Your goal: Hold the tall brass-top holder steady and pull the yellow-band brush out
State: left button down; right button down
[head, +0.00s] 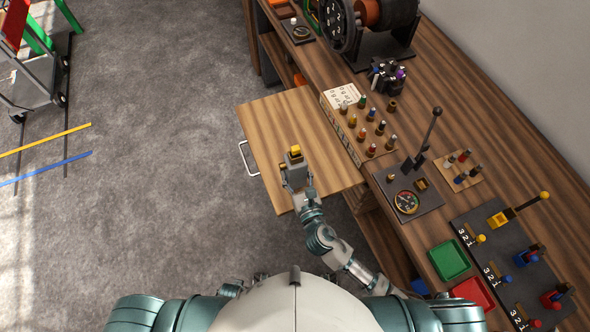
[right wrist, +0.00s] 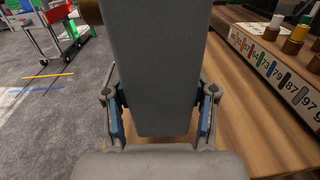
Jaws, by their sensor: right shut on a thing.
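My right gripper (head: 294,176) is over the pull-out wooden board. It is shut on a tall grey block (right wrist: 155,65), which looks like the holder and fills the middle of the right wrist view between the blue finger pads. A small yellow or brass-coloured top (head: 295,151) shows at the gripper's far end in the head view. A brass-coloured piece (right wrist: 91,12) shows at the top left of the block in the right wrist view. I cannot tell a yellow-band brush apart there. My left gripper is not in view.
The pull-out board (head: 265,120) is otherwise bare. A numbered rack (head: 351,138) with several coloured-band pieces stands to its right. Farther right are a lever panel (head: 420,204), a green tray (head: 449,260) and a red tray (head: 472,296). A dynamo (head: 375,14) stands at the back.

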jog(key=shift+r, duration=0.1)
jog(key=shift+p, duration=0.3)
jog(key=shift+w, duration=0.6)
jog(key=shift+w+f+b, duration=0.3)
jog(key=shift+w+f, duration=0.35)
jog(key=shift+w, duration=1.85)
jog(key=shift+w+f+b, duration=0.3)
jog(key=shift+w+f, duration=0.35)
jog(key=shift+w, duration=1.8)
jog(key=shift+w+f+b, duration=0.3)
jog(key=shift+w+f, duration=0.35)
jog(key=shift+w, duration=1.85)
jog(key=shift+f, duration=0.2)
jog(key=shift+f, duration=0.25)
